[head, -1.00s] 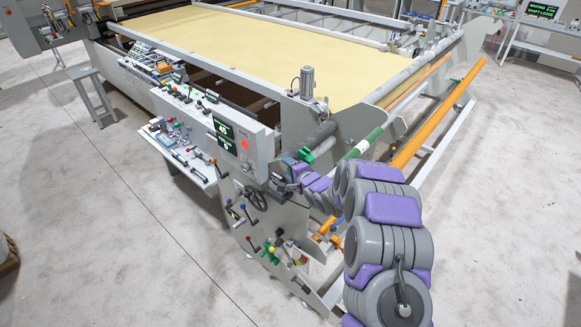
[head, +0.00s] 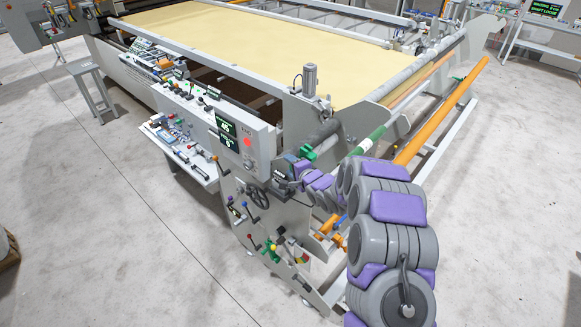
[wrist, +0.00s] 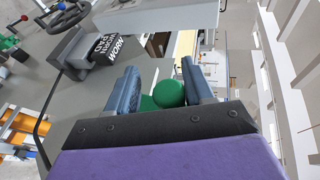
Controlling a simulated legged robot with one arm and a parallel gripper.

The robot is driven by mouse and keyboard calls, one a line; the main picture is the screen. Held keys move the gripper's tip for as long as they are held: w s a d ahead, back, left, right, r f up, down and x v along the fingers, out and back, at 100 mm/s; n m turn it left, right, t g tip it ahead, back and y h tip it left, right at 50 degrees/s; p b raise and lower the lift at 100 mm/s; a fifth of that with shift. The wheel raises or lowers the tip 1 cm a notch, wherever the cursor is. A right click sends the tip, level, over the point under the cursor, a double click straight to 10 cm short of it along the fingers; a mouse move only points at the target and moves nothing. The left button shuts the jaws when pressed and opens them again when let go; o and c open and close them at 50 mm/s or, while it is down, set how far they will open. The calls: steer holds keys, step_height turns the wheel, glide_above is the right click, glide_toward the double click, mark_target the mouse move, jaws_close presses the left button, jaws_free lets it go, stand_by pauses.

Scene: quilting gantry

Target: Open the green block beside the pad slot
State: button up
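The green block (head: 303,153) sits at the near corner of the machine, by the end of the roller, in the head view. In the wrist view a round green knob (wrist: 169,93) with more green below it shows between my fingers. My gripper (wrist: 160,86) is open, its two blue-grey fingers on either side of the green part. The knob is close to the right finger; I cannot tell whether they touch. In the head view my gripper (head: 289,163) is small and partly hidden by my arm. I cannot make out the pad slot.
A control panel (head: 257,145) with screens stands left of my gripper. Handwheel (head: 257,198) and coloured levers are below it. A black label (wrist: 105,45) on the machine is close by in the wrist view. An orange bar (head: 440,112) runs along the right.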

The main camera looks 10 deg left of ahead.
steer(key=b+v, duration=0.2)
steer(key=v, duration=1.5)
steer(key=shift+b, duration=0.4)
steer(key=shift+d+f, duration=0.1)
steer(key=shift+f, duration=0.05)
steer(key=s+d+f+n+g+h+b, duration=0.35)
steer(key=s+d+b, duration=0.25)
steer(key=s, duration=0.3)
steer(key=s+d+f+n+g+h+b, duration=0.35)
steer(key=s+d+f+b, duration=0.2)
steer(key=s, duration=0.35)
steer(key=s+f+n+g+b, duration=0.1)
steer(key=s+n+g+b, duration=0.1)
steer(key=s, duration=1.1)
steer(key=s+f+n+g+h+b, duration=0.1)
steer(key=s+g+b, duration=0.3)
steer(key=s, duration=1)
steer(key=f+b, duration=0.1)
steer(key=b, duration=0.2)
steer(key=shift+d+f+n+g+b, duration=0.25)
steer(key=shift+d+n+g+b, duration=0.05)
steer(key=shift+d+n, duration=0.1)
